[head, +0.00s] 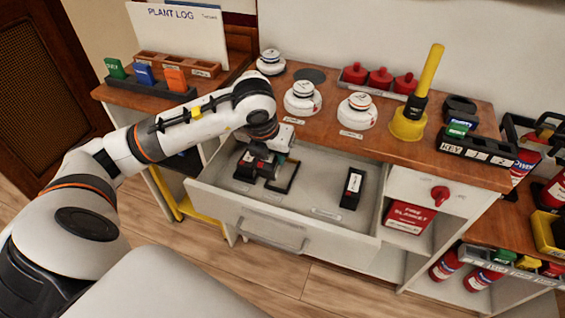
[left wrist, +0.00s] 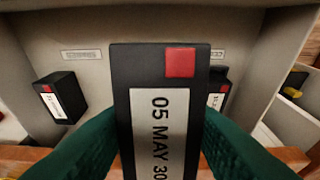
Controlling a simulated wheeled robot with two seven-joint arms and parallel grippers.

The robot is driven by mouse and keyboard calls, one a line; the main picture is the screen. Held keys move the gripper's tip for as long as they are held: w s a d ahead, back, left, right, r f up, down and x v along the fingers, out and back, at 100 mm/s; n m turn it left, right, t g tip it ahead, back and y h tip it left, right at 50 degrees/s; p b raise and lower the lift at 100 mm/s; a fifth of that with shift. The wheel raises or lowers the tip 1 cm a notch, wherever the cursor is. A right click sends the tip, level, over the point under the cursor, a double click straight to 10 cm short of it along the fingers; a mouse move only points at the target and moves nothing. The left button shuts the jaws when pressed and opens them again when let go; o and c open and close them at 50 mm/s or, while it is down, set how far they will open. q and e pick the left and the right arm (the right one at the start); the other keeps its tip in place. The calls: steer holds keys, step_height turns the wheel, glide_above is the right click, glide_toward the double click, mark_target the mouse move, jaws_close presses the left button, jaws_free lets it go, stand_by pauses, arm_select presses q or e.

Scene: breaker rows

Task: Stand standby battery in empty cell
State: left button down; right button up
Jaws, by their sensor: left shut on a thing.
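My left gripper (head: 268,166) reaches down into the open drawer (head: 315,190). In the left wrist view its green fingers stand on both sides of a black battery (left wrist: 155,62) with a red square and a white label reading "05 MAY 30". The gripper is shut on this battery. A second black battery (head: 352,187) stands apart at the drawer's right. Another battery (left wrist: 219,88) shows partly behind the held one in the left wrist view. Whether the held battery touches the drawer floor cannot be told. My right gripper is not in view.
White detectors (head: 302,98) and a yellow-handled plunger (head: 408,122) stand on the wooden top behind the drawer. A red fire blanket box (head: 408,217) sits in the shelf to the right.

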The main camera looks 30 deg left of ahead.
arm_select(q)
steer(key=w, duration=0.3)
steer(key=shift+w+a+f, duration=0.2)
steer(key=shift+a+f, duration=0.15)
steer(key=shift+f, duration=0.05)
steer(key=x, duration=0.7)
steer(key=shift+f, duration=0.3)
steer(key=x, duration=0.2)
steer(key=shift+f, duration=0.3)
steer(key=shift+w+a+r+g+p, duration=0.1)
steer(key=shift+w+r+g+p, duration=0.25)
steer(key=shift+p, duration=0.25)
steer(key=shift+w+a+f+g+h+p, duration=0.1)
steer(key=shift+w+g+h+p, duration=0.35)
steer(key=shift+g, duration=0.6)
steer(key=shift+f+g, duration=0.25)
steer(key=shift+g, duration=0.05)
steer(key=shift+f, duration=0.6)
